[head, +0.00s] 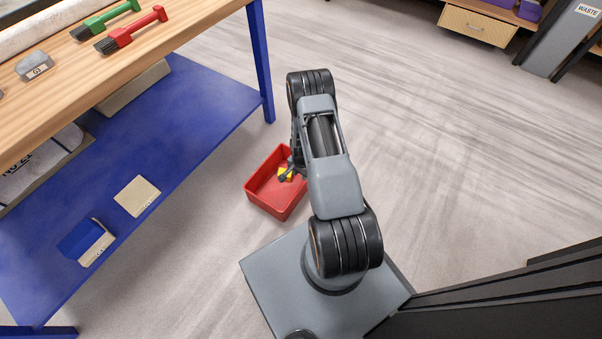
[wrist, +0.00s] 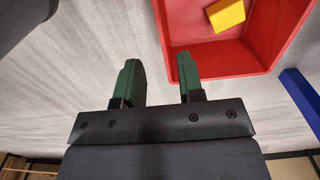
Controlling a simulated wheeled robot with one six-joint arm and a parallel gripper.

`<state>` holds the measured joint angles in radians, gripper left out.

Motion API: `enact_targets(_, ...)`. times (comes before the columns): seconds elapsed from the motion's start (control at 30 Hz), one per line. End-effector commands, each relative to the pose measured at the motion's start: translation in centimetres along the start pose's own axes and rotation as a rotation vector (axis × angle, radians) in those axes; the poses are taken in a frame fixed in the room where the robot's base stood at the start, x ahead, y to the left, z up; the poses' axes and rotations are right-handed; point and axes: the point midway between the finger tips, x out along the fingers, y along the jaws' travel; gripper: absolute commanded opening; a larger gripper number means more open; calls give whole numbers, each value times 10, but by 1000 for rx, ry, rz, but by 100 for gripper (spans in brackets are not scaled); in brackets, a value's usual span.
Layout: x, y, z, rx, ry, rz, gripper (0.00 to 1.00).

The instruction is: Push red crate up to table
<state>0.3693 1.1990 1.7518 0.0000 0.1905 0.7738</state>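The red crate (head: 262,203) stands on the floor in the head view, a short way right of the wooden table (head: 190,30). A yellow block (head: 285,174) lies in it. My gripper (head: 288,176) is at the crate's right side in the head view, partly hidden by my arm. In the wrist view, my gripper (wrist: 158,60) has its two green fingers apart with nothing held. The near corner of the red crate (wrist: 225,60) shows beyond them. The right finger overlaps the crate's wall; I cannot tell whether it touches. The yellow block (wrist: 226,14) shows there too.
The table has blue legs (head: 261,60) and a blue lower shelf (head: 185,125) holding a cream block (head: 137,196) and a blue-and-cream box (head: 87,241). Green and red brushes (head: 130,30) lie on top. Floor right of my arm is clear. A grey waste bin (head: 562,40) stands far right.

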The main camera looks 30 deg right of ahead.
Motion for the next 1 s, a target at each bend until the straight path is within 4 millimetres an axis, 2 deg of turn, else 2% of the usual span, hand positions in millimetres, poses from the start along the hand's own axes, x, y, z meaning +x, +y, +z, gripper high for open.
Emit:
enact_targets(0.17, 18, 0, 0, -1, -1, 1, 35)
enact_targets(0.5, 80, 0, 1, -1, -1, 1, 35)
enact_targets(0.7, 110, 0, 1, -1, -1, 1, 35)
enact_targets(1.0, 134, 0, 0, -1, 0, 0, 35)
